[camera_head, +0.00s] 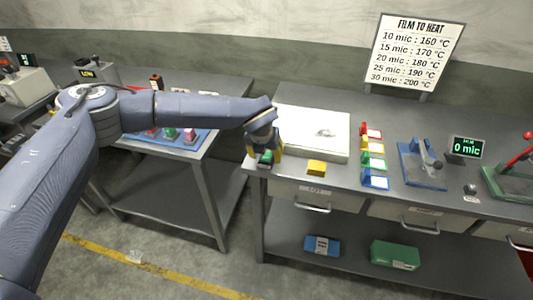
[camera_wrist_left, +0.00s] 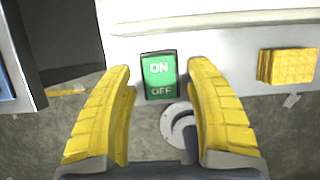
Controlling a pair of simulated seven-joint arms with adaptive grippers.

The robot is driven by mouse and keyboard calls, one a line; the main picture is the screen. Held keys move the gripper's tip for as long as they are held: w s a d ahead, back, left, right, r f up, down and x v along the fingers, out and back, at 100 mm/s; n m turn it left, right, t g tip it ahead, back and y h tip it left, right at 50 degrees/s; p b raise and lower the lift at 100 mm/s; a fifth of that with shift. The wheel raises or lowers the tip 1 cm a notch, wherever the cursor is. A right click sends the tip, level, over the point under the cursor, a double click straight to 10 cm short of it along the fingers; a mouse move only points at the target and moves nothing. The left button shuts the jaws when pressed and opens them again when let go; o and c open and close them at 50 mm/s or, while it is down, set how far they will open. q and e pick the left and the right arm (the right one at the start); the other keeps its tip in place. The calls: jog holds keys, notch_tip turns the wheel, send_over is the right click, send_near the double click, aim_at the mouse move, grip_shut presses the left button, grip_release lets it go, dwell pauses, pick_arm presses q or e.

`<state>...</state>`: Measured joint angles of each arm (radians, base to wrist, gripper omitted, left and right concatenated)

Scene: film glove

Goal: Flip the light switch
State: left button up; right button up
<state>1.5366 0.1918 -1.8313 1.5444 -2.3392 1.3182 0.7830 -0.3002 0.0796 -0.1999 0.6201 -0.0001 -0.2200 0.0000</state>
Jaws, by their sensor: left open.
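The light switch (camera_wrist_left: 160,76) is a green rocker in a dark frame, marked ON at the top and OFF at the bottom. In the left wrist view it lies just beyond and between the yellow fingers of my left gripper (camera_wrist_left: 163,105), which are open and empty. In the head view the left gripper (camera_head: 264,158) is over the left front corner of the right-hand workbench, and the green switch (camera_head: 265,157) shows by its fingers. Whether a finger touches the switch I cannot tell. My right gripper is in neither view.
A white light panel (camera_head: 312,120) lies on the workbench behind the gripper. A yellow block (camera_head: 316,168) is right of the switch. Colored boxes (camera_head: 373,160) and a blue gauge stand (camera_head: 421,165) are farther right. A gap separates this bench from the left one.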

pick_arm(q)
jog(key=c, duration=1.2)
grip_shut()
jog(key=shift+o, duration=0.2)
grip_release()
jog(key=shift+w+g+y, duration=0.2)
jog(key=shift+g+y, duration=0.2)
jog(key=shift+g, duration=0.7)
jog(key=shift+g+y, duration=0.3)
jog(key=shift+g, duration=0.5)
